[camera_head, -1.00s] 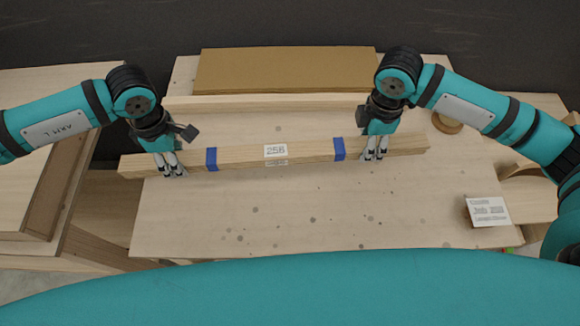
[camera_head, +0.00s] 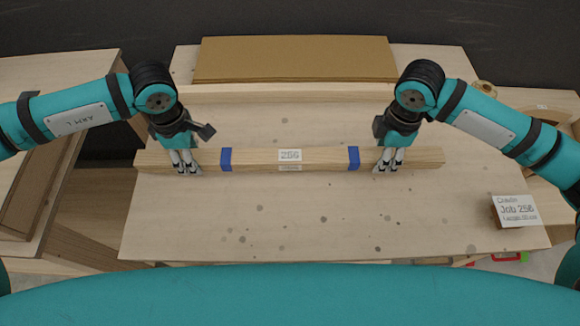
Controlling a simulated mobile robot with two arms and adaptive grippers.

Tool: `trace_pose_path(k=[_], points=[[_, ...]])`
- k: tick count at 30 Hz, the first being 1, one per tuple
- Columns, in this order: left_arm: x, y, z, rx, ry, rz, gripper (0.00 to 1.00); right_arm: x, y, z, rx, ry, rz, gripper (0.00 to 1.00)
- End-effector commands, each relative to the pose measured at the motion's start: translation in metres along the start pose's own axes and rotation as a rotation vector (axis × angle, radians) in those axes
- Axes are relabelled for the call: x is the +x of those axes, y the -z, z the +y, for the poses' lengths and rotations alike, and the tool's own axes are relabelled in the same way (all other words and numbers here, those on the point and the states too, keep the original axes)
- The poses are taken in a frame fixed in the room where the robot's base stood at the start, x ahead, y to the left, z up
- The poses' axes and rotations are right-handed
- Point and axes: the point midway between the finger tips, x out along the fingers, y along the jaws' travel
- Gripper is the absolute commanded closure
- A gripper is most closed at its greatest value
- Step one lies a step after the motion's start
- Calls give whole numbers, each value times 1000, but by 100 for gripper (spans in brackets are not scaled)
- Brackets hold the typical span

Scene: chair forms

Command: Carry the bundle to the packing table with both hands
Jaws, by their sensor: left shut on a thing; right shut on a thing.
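The bundle (camera_head: 320,159) is a long pale wooden bar with two blue bands and a white label reading 256. It lies across the picture, nearly level, over the speckled wooden table (camera_head: 300,220). I cannot tell whether it touches the top. My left gripper (camera_head: 187,170) is shut on the bundle, outside the left blue band. My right gripper (camera_head: 389,166) is shut on it, outside the right blue band. Both ends of the bundle stick out past the grippers. The fingertips' far sides are hidden.
A brown flat board (camera_head: 295,60) lies at the back of the table, behind a low wooden strip (camera_head: 290,92). A card reading Job 256 (camera_head: 516,210) stands at the right front. A wooden bench (camera_head: 50,80) is at the left. The table's front middle is clear.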

Motion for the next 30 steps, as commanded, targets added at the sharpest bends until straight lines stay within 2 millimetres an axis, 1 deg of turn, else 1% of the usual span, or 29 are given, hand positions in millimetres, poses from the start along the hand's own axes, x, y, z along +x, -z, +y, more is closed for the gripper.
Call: trace_pose_path(k=[8,27,28,30], points=[[10,0,0,-1,-1,0,100,9,0,0,0,-1,0,100],[50,0,0,-1,-1,0,100,50,0,0,0,-1,0,100],[50,0,0,-1,0,1,56,50,0,0,1,0,0,56],[47,0,0,-1,0,1,47,47,0,0,1,0,0,47]])
